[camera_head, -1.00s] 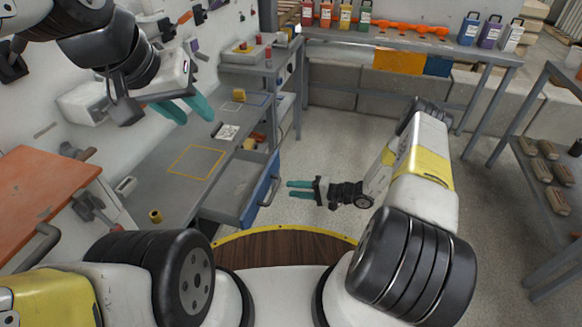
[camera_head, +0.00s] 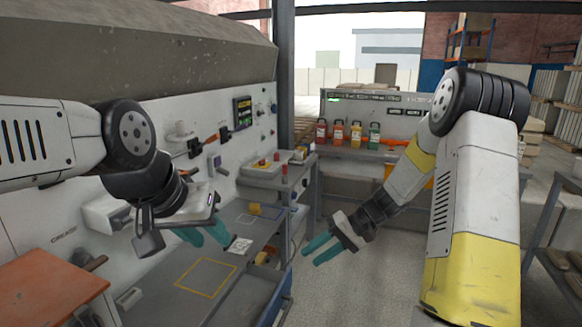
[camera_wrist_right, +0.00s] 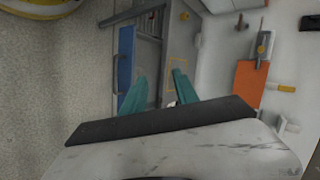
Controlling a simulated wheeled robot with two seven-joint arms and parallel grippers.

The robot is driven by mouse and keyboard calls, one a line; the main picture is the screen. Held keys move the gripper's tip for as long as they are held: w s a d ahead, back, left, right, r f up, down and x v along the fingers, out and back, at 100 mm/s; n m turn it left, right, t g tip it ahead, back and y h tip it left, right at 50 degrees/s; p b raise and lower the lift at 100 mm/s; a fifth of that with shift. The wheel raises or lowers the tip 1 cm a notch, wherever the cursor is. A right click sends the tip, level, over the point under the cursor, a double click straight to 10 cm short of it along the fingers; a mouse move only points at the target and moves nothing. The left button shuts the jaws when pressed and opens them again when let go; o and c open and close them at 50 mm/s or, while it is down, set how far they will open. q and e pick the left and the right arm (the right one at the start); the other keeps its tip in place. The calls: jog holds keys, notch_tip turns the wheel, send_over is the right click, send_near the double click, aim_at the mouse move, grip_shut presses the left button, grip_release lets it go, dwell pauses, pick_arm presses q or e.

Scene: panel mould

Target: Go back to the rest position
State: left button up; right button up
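My left gripper (camera_head: 207,232) comes in from the left, with teal fingers, and hangs over the grey workbench (camera_head: 222,250) in front of the white wall panel. Its fingers are apart and nothing shows between them. My right gripper (camera_head: 312,250) is raised in the middle of the head view, pointing left above the floor. In the right wrist view its two teal fingers (camera_wrist_right: 157,88) are apart with nothing between them. Both arms are bent at the elbow.
A bench at the back holds red, orange and green bottles (camera_head: 355,133). An orange-topped table (camera_head: 45,295) stands at the lower left. A blue drawer front (camera_head: 275,303) is at the workbench's right side. A shelf stands at the right edge. The floor between is clear.

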jog(key=s+d+r+t+h, duration=0.3)
jog(key=s+r+h, duration=0.1)
jog(key=s+r, duration=0.6)
jog(key=s+d+r+t+h, duration=0.3)
jog(key=s+d+r, duration=0.1)
jog(key=s+r, duration=0.6)
jog(key=shift+s+d+r+m+t+h, duration=0.2)
jog(key=shift+s+r+m+t+h, duration=0.1)
jog(key=shift+s+h, duration=0.15)
